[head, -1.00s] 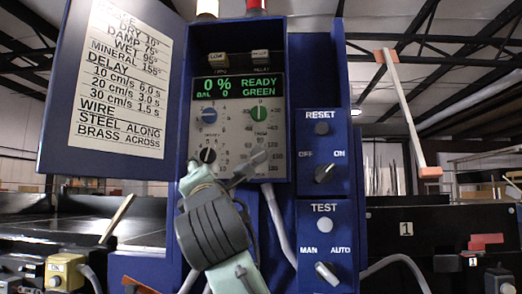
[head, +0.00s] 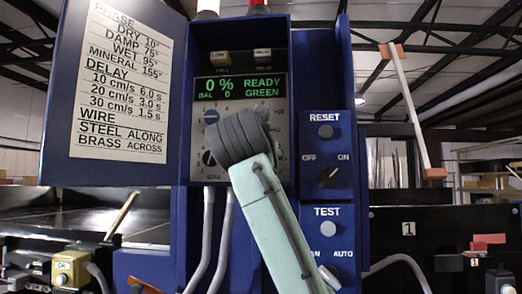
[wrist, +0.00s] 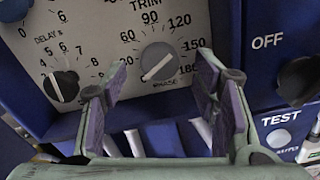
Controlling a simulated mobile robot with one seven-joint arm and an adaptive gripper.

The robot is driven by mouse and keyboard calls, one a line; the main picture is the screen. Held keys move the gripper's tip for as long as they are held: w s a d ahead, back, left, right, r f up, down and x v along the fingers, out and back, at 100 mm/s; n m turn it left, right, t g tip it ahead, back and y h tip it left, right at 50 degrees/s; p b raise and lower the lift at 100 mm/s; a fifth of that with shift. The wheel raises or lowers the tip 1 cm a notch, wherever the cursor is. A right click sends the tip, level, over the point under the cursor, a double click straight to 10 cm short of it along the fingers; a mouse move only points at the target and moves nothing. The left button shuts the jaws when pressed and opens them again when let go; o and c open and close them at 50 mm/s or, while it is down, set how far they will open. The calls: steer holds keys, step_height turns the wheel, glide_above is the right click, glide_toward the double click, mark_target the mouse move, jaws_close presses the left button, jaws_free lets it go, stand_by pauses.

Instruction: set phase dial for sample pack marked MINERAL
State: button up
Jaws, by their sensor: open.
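The grey PHASE dial (wrist: 159,62) shows in the wrist view, under a scale running up to 180. Its white line slants from lower left to upper right; I cannot tell which end is the pointer. My gripper (wrist: 161,78) is open, with its purple-padded fingers left and right of the dial in the picture; no contact is visible. In the head view my arm's end covers the dial. The chart (head: 120,80) on the open door reads MINERAL 155°. No sample pack marked MINERAL can be made out.
The display (head: 239,88) reads 0 %, READY, GREEN. RESET (head: 325,131) and TEST (head: 326,228) buttons with switches are at the right. Cables hang below the panel.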

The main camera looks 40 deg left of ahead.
steer(key=shift+x, duration=1.1)
steer(key=shift+s, duration=0.1)
steer(key=c, duration=1.2)
steer(key=shift+o, duration=0.2)
